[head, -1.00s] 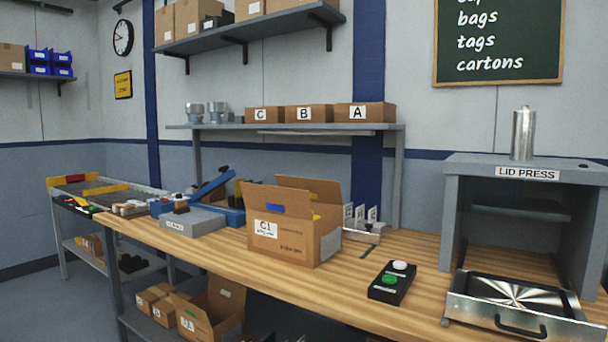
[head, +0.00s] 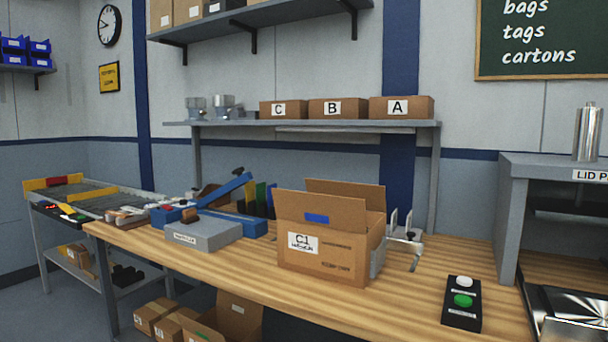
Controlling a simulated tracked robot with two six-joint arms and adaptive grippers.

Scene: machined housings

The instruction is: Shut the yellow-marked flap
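The open brown carton (head: 345,268) labelled C1 stands upright on the wooden workbench. Its front flap (head: 290,207) stands up and carries a blue mark (head: 317,218). A rear flap (head: 350,191) also stands up behind it. I cannot make out a yellow mark on the carton; the front flap hides much of the inside and the side flaps. Neither of my grippers is in view.
A grey box (head: 203,233) and a blue tool (head: 232,187) lie left of the carton. A clamp-like metal fixture (head: 405,241) is close to its right. A black button box (head: 461,305) and the lid press (head: 512,200) are farther right. Bench in front is clear.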

